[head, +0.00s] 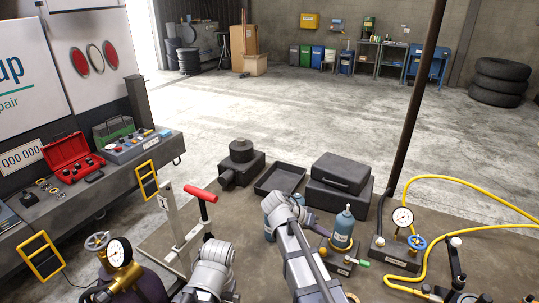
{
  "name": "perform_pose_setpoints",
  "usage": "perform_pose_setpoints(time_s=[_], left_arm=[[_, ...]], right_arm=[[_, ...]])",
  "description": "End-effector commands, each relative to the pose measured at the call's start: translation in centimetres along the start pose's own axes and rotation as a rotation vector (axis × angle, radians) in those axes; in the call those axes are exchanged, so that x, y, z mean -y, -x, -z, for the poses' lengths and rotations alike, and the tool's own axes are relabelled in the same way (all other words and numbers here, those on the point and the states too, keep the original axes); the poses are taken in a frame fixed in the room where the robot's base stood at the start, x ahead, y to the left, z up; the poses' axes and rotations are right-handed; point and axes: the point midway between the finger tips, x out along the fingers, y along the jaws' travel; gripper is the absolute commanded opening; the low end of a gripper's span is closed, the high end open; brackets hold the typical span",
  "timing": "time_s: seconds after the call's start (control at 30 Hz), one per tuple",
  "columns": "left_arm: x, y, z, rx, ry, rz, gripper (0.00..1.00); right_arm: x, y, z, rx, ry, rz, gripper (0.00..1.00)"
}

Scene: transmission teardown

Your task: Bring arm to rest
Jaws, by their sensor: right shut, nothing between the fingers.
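My right arm rises from the bottom middle, with grey links and a rounded joint. My right gripper (306,221) is dark and partly hidden by the arm, close to a blue bottle in the picture. It is shut and holds nothing. My left arm shows only as a grey joint low in the picture, left of the right arm. I cannot make out my left gripper's fingers.
A blue bottle (343,230), a black case (340,180), a black tray (265,189) and a dark housing (240,168) stand ahead. A gauge (402,217) with yellow hose lies right. A red toolbox (68,160) sits left.

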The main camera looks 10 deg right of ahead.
Motion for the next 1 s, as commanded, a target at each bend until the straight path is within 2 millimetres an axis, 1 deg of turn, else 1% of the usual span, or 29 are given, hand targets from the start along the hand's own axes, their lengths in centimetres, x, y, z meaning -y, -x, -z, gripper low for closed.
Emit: perform_pose_setpoints(time_s=[0.07, 0.13, 0.17, 0.2, 0.27, 0.3, 0.37, 0.4, 0.5, 0.53, 0.6, 0.7, 0.8, 1.0], left_arm=[[0.0, -0.4, 0.0, 0.0, 0.0, 0.0, 1.0], [-0.1, -0.9, 0.1, 0.0, 0.001, 0.0, 1.0], [-0.1, -1.2, 0.1, 0.0, 0.001, 0.0, 1.0], [-0.1, -1.5, 0.1, 0.0, 0.001, 0.0, 1.0], [-0.2, -2.0, 0.1, 0.0, 0.001, 0.0, 1.0], [-0.2, -2.4, 0.1, 0.0, 0.001, 0.0, 1.0], [-0.3, -2.8, 0.2, 0.0, 0.001, 0.0, 1.0], [-0.3, -3.0, 0.2, 0.0, 0.002, 0.0, 1.0], [-0.3, -3.5, 0.2, 0.0, 0.002, 0.0, 1.0], [-0.3, -3.6, 0.2, 0.0, 0.002, 0.0, 1.0], [-0.4, -3.9, 0.2, 0.0, 0.002, 0.0, 1.0], [-0.4, -4.0, 0.2, 0.0, 0.002, 0.0, 1.0], [-0.4, -4.0, 0.2, 0.0, 0.002, 0.0, 1.0], [-0.4, -3.9, 0.2, 0.0, 0.002, 0.0, 1.0]], right_arm=[[0.6, 0.3, -1.7, 0.019, 0.049, 0.03, 0.0], [1.5, 0.8, -4.3, 0.052, 0.138, 0.085, 0.0], [2.0, 1.1, -5.8, 0.069, 0.188, 0.117, 0.0], [2.7, 1.6, -7.9, 0.094, 0.264, 0.164, 0.0], [3.7, 2.6, -11.2, 0.129, 0.385, 0.243, 0.0], [4.3, 3.2, -13.3, 0.148, 0.465, 0.295, 0.0], [5.0, 4.3, -16.3, 0.172, 0.581, 0.374, 0.0], [5.4, 5.0, -18.1, 0.186, 0.652, 0.425, 0.0], [6.0, 6.5, -22.0, 0.205, 0.807, 0.537, 0.0], [6.2, 7.0, -23.0, 0.209, 0.846, 0.565, 0.0], [6.3, 7.8, -24.7, 0.215, 0.918, 0.621, 0.0], [6.5, 8.5, -26.1, 0.218, 0.981, 0.669, 0.0], [6.5, 8.8, -26.6, 0.219, 1.003, 0.687, 0.0], [6.6, 8.9, -26.5, 0.219, 1.004, 0.688, 0.0]])
